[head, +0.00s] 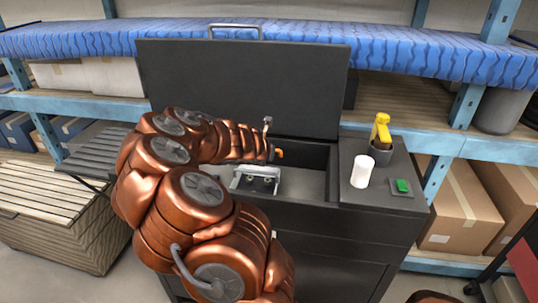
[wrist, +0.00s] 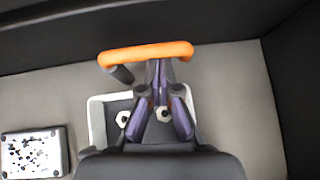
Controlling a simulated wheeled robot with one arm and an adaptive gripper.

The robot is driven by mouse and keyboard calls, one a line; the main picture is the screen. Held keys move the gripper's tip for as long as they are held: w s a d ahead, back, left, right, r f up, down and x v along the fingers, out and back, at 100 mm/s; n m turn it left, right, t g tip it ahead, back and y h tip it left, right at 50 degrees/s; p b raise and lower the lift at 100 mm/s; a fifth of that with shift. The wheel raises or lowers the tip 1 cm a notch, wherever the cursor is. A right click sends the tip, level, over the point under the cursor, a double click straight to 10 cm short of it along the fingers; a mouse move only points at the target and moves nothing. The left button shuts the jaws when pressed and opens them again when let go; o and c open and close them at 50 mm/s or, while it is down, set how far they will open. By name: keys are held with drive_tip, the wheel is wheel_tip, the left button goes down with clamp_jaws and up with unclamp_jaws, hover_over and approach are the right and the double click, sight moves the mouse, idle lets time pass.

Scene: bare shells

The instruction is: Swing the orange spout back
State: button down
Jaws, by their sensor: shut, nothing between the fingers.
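The orange spout (wrist: 145,53) lies crosswise over the basin in the wrist view, with a dark stem under its left end. In the head view only a small orange bit of the spout (head: 279,152) shows past my arm. My gripper (wrist: 158,66) is shut and empty, its purple fingers together. The fingertips are at the spout's near edge, right of its middle. I cannot tell whether they touch it. In the head view my arm reaches over the open basin and hides most of the spout.
A white-rimmed tray (wrist: 97,112) with nuts lies below my gripper. A speckled metal block (wrist: 35,152) is at left. The raised black lid (head: 240,85) stands behind the basin. A white cylinder (head: 362,171), a yellow-topped dispenser (head: 381,130) and a green button (head: 402,186) are on the right ledge.

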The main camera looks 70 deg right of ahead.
idle(0.8)
drive_tip(key=a, duration=0.1)
drive_tip(key=a+b, duration=0.1)
drive_tip(key=a+f+b, duration=0.1)
drive_tip(key=shift+s+a, duration=0.2)
drive_tip(key=shift+s, duration=0.2)
drive_tip(key=p+v, duration=0.1)
drive_tip(key=v, duration=0.9)
drive_tip(key=shift+s+r+p, duration=0.15)
drive_tip(key=shift+s+p, duration=0.2)
drive_tip(key=shift+s, duration=0.05)
